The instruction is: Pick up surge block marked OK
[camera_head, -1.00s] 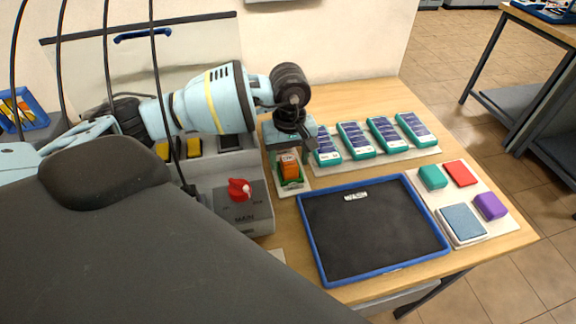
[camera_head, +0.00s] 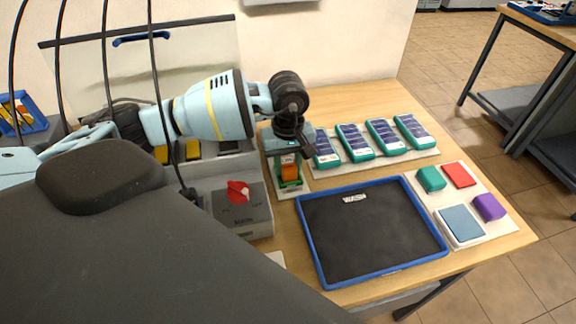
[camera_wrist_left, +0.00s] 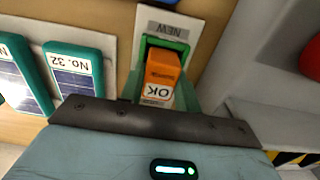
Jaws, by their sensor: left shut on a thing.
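The surge block (camera_head: 289,173) is orange with a white label; the label reads OK in the left wrist view (camera_wrist_left: 163,72). It stands in a green holder (camera_head: 291,184) on a white card marked NEW (camera_wrist_left: 167,25). My left gripper (camera_head: 289,163) points down over the holder, its fingers on either side of the block. It is shut on the block, which is still at the holder. My right gripper is not in view.
Several green-and-blue units (camera_head: 355,142) stand on a pale strip to the right. A blue-rimmed tray marked WASH (camera_head: 301,222) lies in front. A grey box with a red knob (camera_head: 238,191) is close on the left. Coloured blocks sit on a white mat (camera_head: 505,222) at the right.

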